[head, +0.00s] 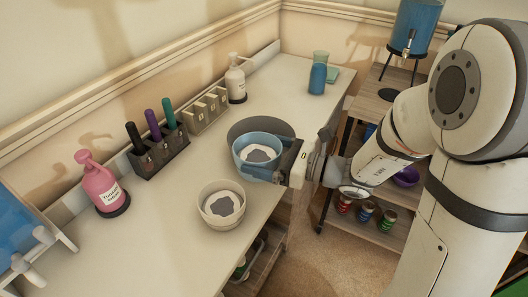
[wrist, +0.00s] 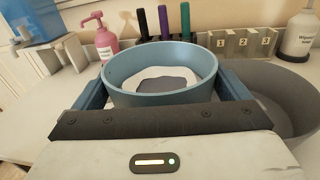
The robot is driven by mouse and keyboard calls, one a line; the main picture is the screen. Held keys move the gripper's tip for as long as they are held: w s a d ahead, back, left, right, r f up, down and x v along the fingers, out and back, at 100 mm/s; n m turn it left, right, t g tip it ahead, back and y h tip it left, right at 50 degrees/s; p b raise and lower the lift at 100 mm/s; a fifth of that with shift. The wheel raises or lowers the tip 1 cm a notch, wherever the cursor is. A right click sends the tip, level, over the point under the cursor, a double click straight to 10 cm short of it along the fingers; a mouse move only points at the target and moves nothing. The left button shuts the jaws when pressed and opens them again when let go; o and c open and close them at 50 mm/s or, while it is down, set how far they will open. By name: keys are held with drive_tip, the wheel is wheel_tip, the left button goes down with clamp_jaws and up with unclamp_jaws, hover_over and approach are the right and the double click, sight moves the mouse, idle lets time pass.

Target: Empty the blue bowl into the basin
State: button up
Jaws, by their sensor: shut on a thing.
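The blue bowl (head: 240,170) is upright at the middle of the counter, with white and grey contents inside; it also shows in the wrist view (wrist: 160,98). My gripper (head: 270,158) comes from the right and is shut on the blue bowl. In the wrist view its blue fingers (wrist: 163,80) flank the bowl on both sides. The dark grey round basin (head: 262,125) is just behind the bowl in the head view and to its right in the wrist view (wrist: 285,88). The bowl hides part of the basin. I cannot tell whether they touch.
A cream bowl (head: 221,216) with similar white and grey contents stands in front. A pink pump bottle (head: 100,184), a marker holder (head: 159,155), numbered compartments (head: 206,112) and a white pump bottle (head: 236,82) line the wall. The counter's front left is clear.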

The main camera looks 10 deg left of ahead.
sight(265, 134)
drive_tip(key=shift+w+a+r+m+h+p, duration=0.1)
drive_tip(key=shift+w+r+m+h+p, duration=0.3)
drive_tip(key=shift+p, duration=0.85)
drive_tip(key=shift+w+r+m+p, duration=0.1)
drive_tip(key=shift+w+m+p, duration=0.35)
drive_tip(key=shift+p, duration=0.75)
drive_tip(key=shift+w+a+r+m+g+h+p, duration=0.15)
drive_tip(key=shift+w+m+p, duration=0.5)
drive_tip(key=shift+p, duration=0.95)
drive_tip(key=shift+w+r+m+g+h+p, duration=0.15)
drive_tip(key=shift+w+r+m+g+p, duration=0.15)
drive_tip(key=shift+m+p, duration=0.9)
drive_tip(key=shift+w+f+p, duration=0.1)
drive_tip(key=shift+w+p, duration=0.55)
drive_tip(key=shift+p, duration=1.2)
drive_tip(key=shift+w+a+r+m+g+h+p, duration=0.15)
drive_tip(key=shift+r+m+g+p, duration=0.25)
drive_tip(key=shift+p, duration=0.8)
drive_tip(key=shift+w+d+r+m+g+h+p, duration=0.15)
drive_tip(key=shift+m+p, duration=0.45)
drive_tip(key=shift+p, duration=0.55)
